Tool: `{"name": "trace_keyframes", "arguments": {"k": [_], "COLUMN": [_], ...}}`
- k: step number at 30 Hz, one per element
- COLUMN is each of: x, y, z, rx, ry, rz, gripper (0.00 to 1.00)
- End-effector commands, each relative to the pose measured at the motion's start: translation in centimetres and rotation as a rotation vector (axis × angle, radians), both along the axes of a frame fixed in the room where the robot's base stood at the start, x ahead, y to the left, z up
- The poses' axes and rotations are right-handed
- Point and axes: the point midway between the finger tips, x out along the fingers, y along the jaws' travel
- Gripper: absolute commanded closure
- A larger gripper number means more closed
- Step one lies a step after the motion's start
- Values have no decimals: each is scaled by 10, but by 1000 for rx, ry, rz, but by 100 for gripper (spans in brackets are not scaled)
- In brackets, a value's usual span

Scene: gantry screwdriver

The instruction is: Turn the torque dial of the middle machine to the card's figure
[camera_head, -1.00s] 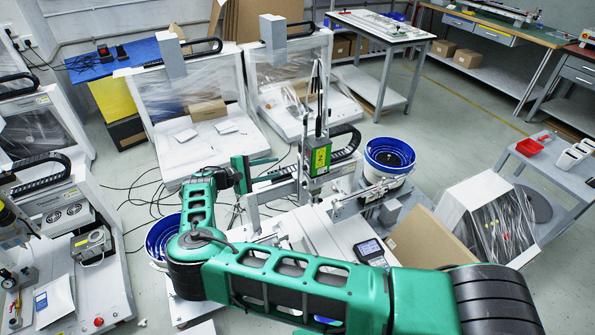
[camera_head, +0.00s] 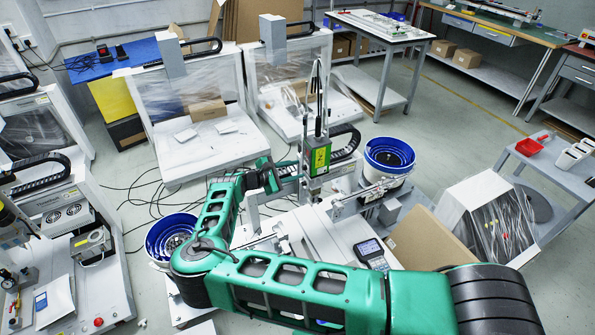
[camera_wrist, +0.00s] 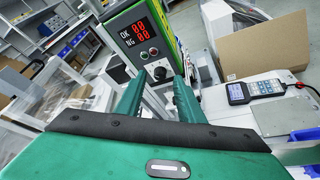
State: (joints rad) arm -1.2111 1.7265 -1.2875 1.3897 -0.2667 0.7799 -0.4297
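The middle machine's green controller box (camera_head: 318,158) hangs on its gantry in the head view. Small round controls (camera_wrist: 148,54) sit under the digits. A black knob (camera_wrist: 160,73) lower down appears between my fingertips; I cannot tell whether it is the torque dial. My gripper (camera_wrist: 160,80) is open, its green fingers apart on either side of the knob in this view, with no visible contact. In the head view my gripper (camera_head: 272,177) is left of the box. I cannot make out the card.
A handheld keypad unit (camera_head: 370,252) lies on the machine's bed. A blue-rimmed bowl (camera_head: 389,155) stands right of the gantry and another (camera_head: 170,238) at left. Cables lie on the floor.

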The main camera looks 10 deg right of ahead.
Motion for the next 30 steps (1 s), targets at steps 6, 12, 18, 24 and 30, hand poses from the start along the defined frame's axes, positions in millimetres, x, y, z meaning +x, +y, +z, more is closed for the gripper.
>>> {"name": "trace_keyframes", "arguments": {"k": [6, 12, 18, 24, 30], "x": [7, 8, 7, 7, 5], "y": [-13, -14, -14, -14, -14], "z": [-5, -6, -5, -5, -7], "rx": [0, 1, 0, 1, 23], "ry": [1, 1, 1, -2, -84], "rz": [0, 0, -1, -1, -1], "gripper": [65, 65, 89, 100, 100]}}
